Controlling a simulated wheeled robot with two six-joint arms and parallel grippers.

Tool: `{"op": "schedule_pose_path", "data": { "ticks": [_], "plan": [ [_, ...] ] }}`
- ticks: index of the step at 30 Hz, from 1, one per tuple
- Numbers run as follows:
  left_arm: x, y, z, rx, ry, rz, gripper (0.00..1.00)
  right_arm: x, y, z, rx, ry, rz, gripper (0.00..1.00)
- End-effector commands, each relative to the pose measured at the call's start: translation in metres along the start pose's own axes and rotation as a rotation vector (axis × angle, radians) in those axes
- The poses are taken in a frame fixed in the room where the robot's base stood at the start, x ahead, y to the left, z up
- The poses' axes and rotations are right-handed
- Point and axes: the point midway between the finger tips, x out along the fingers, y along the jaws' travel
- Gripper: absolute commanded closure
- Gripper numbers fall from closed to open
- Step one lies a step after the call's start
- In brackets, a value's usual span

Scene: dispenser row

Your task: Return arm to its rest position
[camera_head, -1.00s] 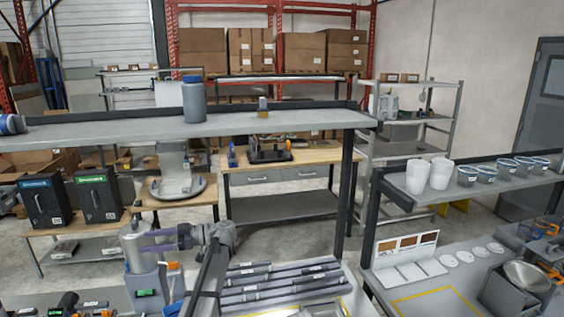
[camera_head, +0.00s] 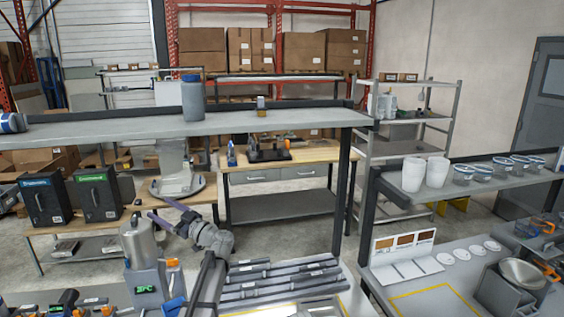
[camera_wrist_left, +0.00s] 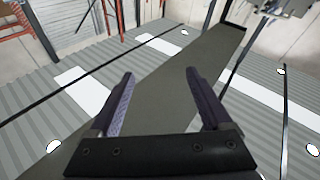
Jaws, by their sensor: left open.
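My left gripper (camera_head: 154,203) is in the head view, left of the middle, with its two purple fingers spread and nothing between them. It is raised and points up and to the left, near the top of a metal canister (camera_head: 137,243) on a grey device (camera_head: 150,284) with a green display, and apart from it as far as I can tell. In the left wrist view the open fingers (camera_wrist_left: 159,74) face the corrugated ceiling, a beam and lights. My right gripper is not in view.
A grey shelf (camera_head: 120,132) spans the view above the arm, with a blue-lidded bottle (camera_head: 193,100) on it. Dark bars (camera_head: 280,283) lie right of my arm. White cups (camera_head: 425,173) stand on the right shelf. Two black boxes (camera_head: 97,195) stand at left.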

Motion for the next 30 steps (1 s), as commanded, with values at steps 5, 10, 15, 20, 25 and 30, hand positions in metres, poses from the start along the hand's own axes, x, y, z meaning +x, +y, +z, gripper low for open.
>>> {"op": "schedule_pose_path", "data": {
  "ticks": [5,10,15,20,25,30],
  "plan": [
    [-0.034,0.05,-0.015,-0.081,0.002,0.407,0.18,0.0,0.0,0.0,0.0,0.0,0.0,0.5],
    [-0.098,0.091,-0.007,-0.087,-0.109,0.807,0.18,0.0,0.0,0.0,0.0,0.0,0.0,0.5],
    [-0.178,0.095,0.025,-0.007,-0.33,1.133,0.18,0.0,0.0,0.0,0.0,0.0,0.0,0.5],
    [-0.252,0.059,0.07,0.146,-0.622,1.332,0.18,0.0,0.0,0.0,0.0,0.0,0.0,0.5],
    [-0.314,-0.021,0.118,0.375,-0.988,1.386,0.18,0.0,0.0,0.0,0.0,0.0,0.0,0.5],
    [-0.346,-0.111,0.144,0.6,-1.302,1.285,0.18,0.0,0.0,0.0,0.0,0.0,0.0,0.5]
  ]
}}
